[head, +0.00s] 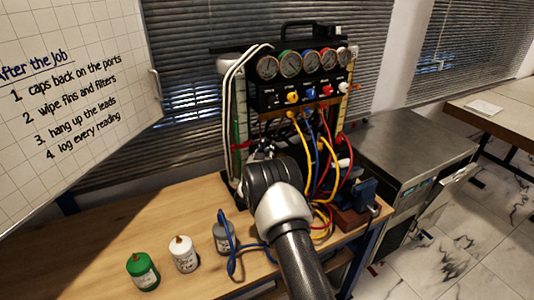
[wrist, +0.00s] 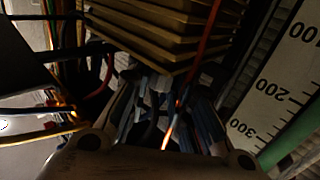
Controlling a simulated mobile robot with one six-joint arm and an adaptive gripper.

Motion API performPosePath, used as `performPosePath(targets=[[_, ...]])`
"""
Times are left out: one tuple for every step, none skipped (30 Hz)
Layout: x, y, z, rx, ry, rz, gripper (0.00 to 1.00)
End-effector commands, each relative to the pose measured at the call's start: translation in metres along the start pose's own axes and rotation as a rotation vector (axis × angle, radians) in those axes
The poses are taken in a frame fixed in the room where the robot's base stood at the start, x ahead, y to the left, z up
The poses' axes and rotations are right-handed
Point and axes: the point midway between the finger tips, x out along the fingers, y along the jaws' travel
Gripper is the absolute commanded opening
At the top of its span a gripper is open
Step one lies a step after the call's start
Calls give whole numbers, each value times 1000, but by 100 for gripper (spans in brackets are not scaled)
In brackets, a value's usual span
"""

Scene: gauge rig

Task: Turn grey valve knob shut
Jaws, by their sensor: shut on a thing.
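My gripper (head: 262,152) is low at the left side of the gauge rig, largely hidden in the head view behind my own dark wrist. In the wrist view its two fingers (wrist: 172,105) reach into a dark, cluttered spot just under a stack of brass-coloured fins (wrist: 165,30). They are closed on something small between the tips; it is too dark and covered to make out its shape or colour. I cannot pick out the grey valve knob with certainty in either view. The rig's panel (head: 300,92) carries several coloured knobs under a row of gauges, above and right of my gripper.
Yellow, blue and red hoses (head: 325,160) hang close to the right of my wrist. A measuring scale (wrist: 280,85) stands to the right in the wrist view. Green (head: 142,271), white (head: 184,254) and grey (head: 222,238) canisters stand on the bench.

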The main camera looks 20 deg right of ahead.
Motion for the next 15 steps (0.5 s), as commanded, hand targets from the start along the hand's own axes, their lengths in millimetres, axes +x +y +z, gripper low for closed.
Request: performPosePath(targets=[[-1,-1,3,0,-3,12,0],[-1,-1,3,0,-3,19,0],[-1,-1,3,0,-3,30,0],[-1,-1,3,-1,-3,36,0],[-1,-1,3,0,-3,42,0],[-1,-1,2,0,-3,49,0],[-1,-1,2,0,-3,54,0],[-1,-1,2,-1,-3,59,0],[-1,-1,3,-1,-3,64,0],[-1,-1,3,-1,-3,68,0],[-1,-1,2,-1,-3,71,0],[-1,-1,2,0,-3,75,0],[-1,-1,2,0,-4,78,0],[-1,-1,2,0,-4,81,0],[-1,-1,2,-1,-4,84,0]])
